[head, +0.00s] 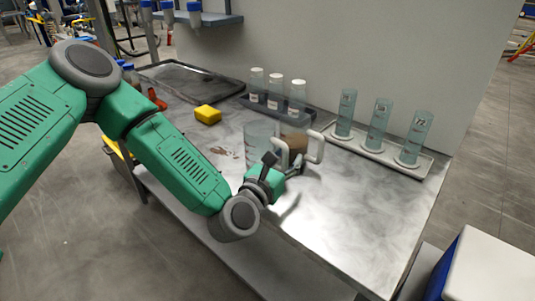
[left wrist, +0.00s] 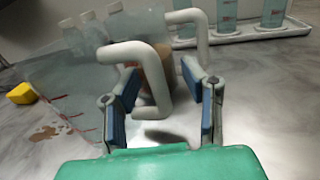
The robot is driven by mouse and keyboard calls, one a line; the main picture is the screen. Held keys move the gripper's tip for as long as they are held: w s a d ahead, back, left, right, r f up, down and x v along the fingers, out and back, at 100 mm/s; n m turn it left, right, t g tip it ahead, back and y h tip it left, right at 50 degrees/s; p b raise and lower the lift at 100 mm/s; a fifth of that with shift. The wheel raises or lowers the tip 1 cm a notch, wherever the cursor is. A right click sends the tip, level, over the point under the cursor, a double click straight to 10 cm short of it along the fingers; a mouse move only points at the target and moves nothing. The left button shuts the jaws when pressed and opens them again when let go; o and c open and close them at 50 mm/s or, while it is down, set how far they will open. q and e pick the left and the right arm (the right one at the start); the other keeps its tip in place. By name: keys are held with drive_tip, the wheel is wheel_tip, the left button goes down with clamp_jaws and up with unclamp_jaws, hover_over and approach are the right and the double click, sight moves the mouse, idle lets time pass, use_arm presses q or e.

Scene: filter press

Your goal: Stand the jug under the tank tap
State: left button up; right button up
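A clear jug (head: 258,138) with a white handle stands on the metal bench; in the left wrist view the jug (left wrist: 62,95) shows red marks, and its handle (left wrist: 135,52) reaches toward me. My left gripper (head: 274,168) is at this handle. In the left wrist view its blue-padded fingers (left wrist: 162,110) are spread, with the handle between them and a visible gap to the right finger. A second jug (head: 296,138) with brown contents and a white handle stands right behind. I cannot make out the tank tap. My right gripper is not in view.
A rack of capped bottles (head: 250,102) and a white tray (head: 378,152) of glass cylinders stand along the wall. A yellow sponge (head: 207,114) and a dark tray (head: 190,78) lie at the left. A brown spill (left wrist: 47,133) is near the jug. The bench's right front is clear.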

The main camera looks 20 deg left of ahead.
use_arm(q)
drive_tip(key=shift+w, duration=0.25)
drive_tip(key=shift+a, duration=0.25)
clamp_jaws()
drive_tip(key=shift+d, duration=0.1)
drive_tip(key=shift+d+r, duration=0.1)
